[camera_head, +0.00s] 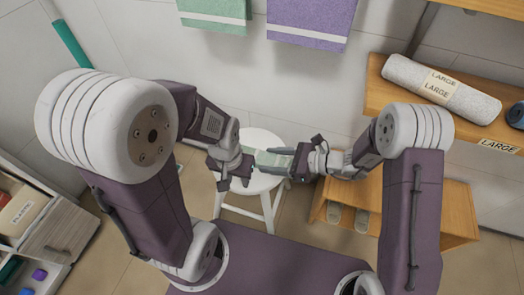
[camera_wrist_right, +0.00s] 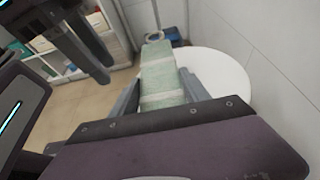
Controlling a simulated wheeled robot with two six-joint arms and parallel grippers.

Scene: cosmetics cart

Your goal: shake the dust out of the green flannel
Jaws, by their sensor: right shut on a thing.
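The green flannel (camera_head: 270,159), pale green with lighter bands, is held over a round white stool (camera_head: 262,137). My right gripper (camera_head: 284,165) is shut on it. In the right wrist view the flannel (camera_wrist_right: 160,72) stretches out between the two fingers as a narrow folded strip. My left gripper (camera_head: 234,184) is to the left of the flannel, its two fingers apart with nothing between them. Part of it also shows at the upper left of the right wrist view (camera_wrist_right: 92,50), apart from the flannel.
A green towel (camera_head: 215,14) and a purple towel (camera_head: 310,20) hang on the back wall. A wooden shelf (camera_head: 385,97) at right bears a rolled grey towel (camera_head: 440,87); slippers (camera_head: 347,216) lie lower down. A cart or drawer unit (camera_head: 50,235) stands at left.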

